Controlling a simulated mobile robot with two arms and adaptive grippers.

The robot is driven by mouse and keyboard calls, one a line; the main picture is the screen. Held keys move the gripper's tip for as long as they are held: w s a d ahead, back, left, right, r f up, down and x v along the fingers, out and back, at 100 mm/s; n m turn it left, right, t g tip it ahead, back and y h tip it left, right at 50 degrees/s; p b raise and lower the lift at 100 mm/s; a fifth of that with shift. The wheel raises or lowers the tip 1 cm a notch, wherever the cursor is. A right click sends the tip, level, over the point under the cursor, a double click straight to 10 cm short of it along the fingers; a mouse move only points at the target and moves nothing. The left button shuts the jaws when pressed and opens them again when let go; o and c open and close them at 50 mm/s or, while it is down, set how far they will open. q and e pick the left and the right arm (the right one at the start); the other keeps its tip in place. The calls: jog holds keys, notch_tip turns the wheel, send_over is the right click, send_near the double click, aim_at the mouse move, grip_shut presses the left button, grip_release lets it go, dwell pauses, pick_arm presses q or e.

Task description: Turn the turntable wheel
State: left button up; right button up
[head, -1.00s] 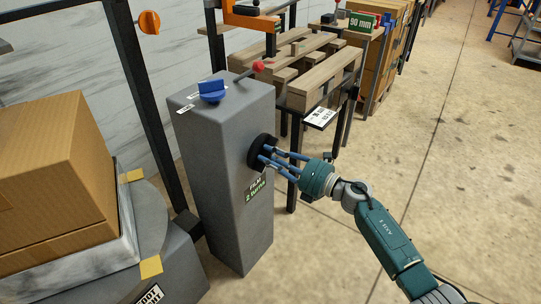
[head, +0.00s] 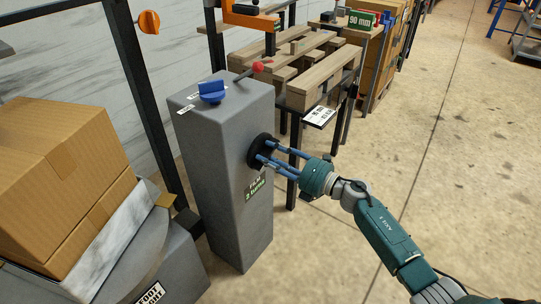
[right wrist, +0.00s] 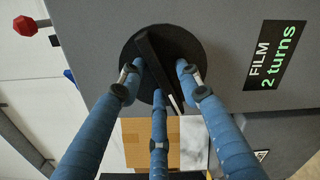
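The turntable wheel is a black disc (head: 258,153) on the side of a grey pedestal (head: 213,180), above a label reading "FILM 2 turns". In the right wrist view the wheel (right wrist: 185,50) has a dark raised bar across its face. My right gripper (head: 268,158) is at the wheel; its three blue fingers (right wrist: 158,80) stand apart around the bar, with a gap to the right finger. Whether a finger touches the bar is unclear. My left gripper is out of view.
A blue knob (head: 212,91) and a red-tipped lever (head: 258,67) are on top of the pedestal. A wooden pallet (head: 325,75) rests on a stand behind. The floor to the right is clear.

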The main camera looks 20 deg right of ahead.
jog(key=v, duration=1.2)
jog(key=w+a+b, duration=0.2)
jog(key=w+b, duration=0.1)
jog(key=w+a+m+b, duration=0.1)
jog(key=w+a+b, duration=0.1)
jog(key=w+b, duration=0.1)
jog(key=w+a+m+b, duration=0.1)
jog(key=w+a+b, duration=0.1)
jog(key=w+b, duration=0.1)
jog(key=shift+a+r+b, duration=0.1)
jog(key=shift+a+b, duration=0.15)
jog(key=shift+b, duration=0.4)
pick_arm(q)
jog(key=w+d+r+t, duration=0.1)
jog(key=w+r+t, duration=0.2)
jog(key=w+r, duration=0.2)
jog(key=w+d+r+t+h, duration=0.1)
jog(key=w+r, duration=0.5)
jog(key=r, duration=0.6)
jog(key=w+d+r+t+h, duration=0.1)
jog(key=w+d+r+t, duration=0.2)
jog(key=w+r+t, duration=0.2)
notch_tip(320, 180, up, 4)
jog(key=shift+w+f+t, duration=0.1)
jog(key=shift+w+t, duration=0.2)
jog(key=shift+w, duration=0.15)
pick_arm(e)
jog(key=shift+w+a, duration=0.25)
jog(key=shift+w, duration=0.1)
